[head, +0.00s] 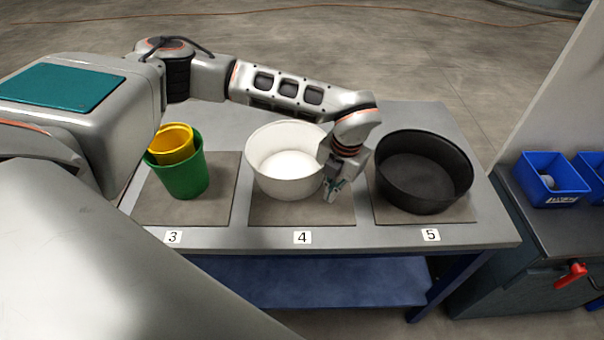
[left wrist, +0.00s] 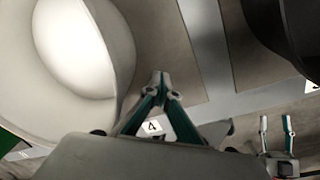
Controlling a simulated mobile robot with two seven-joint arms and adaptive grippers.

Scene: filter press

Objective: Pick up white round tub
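The white round tub (head: 262,177) stands upright on the mat at label 4, in the middle of the table. It is empty inside, and my arm hides part of its right rim. My left gripper (head: 335,192) points down beside the tub's right front side. In the left wrist view the tub (left wrist: 118,45) fills the upper left. There my left gripper (left wrist: 161,80) has its fingertips together with nothing between them, apart from the tub wall. My right gripper (left wrist: 276,128) appears small at the lower right of that view, its two fingers apart.
A black round tub (head: 420,195) stands close on the right at label 5. A green bucket (head: 182,180) with a yellow one (head: 172,138) inside stands on the left at label 3. Blue bins (head: 550,180) sit on a dark cabinet at the right.

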